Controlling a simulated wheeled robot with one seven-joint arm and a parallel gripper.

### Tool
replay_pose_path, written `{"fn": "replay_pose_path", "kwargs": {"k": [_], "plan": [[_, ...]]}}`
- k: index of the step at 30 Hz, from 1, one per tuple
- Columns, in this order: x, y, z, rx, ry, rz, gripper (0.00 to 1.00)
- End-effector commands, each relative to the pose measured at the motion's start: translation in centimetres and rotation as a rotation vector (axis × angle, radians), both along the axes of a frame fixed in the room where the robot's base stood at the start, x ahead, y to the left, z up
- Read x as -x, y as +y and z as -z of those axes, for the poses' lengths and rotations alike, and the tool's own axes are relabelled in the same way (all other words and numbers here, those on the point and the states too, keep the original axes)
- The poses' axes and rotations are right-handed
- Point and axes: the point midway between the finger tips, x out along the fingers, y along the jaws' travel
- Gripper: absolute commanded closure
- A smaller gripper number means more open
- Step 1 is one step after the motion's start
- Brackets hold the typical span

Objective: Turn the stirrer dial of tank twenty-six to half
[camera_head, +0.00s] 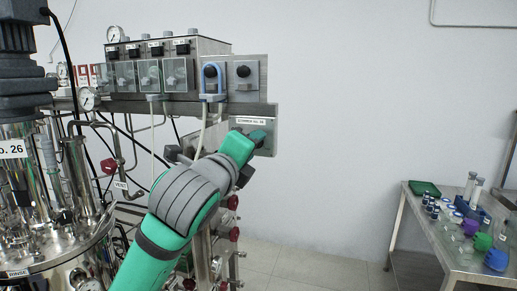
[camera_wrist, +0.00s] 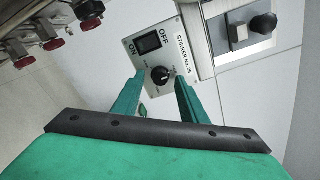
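The stirrer panel (camera_wrist: 133,48), labelled "STIRRER No. 26", shows in the wrist view with a black rocker switch (camera_wrist: 149,43) between OFF and ON markings. Below the switch is the round black stirrer dial (camera_wrist: 160,76) with a light pointer mark; its scale is too small to read. My gripper (camera_wrist: 160,82) is open, its two green fingers on either side of the dial in this view. I cannot tell whether they touch it. In the head view my gripper (camera_head: 259,137) is at the panel (camera_head: 250,121) and hides the dial. Tank twenty-six (camera_head: 12,150) stands at the left.
Red valve handles (camera_head: 233,202) and piping are below and left. A side table (camera_head: 455,240) with bottles and a green tray stands at the right; the floor between is clear.

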Motion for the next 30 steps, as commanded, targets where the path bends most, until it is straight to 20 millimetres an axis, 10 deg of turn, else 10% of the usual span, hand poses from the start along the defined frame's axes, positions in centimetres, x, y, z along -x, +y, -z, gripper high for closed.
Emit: {"fn": "replay_pose_path", "kwargs": {"k": [18, 30], "plan": [[9.0, 2.7, 0.0, -0.001, -0.001, 0.003, 0.61], [10.6, 3.7, 0.0, 0.000, 0.001, -0.006, 0.61]]}}
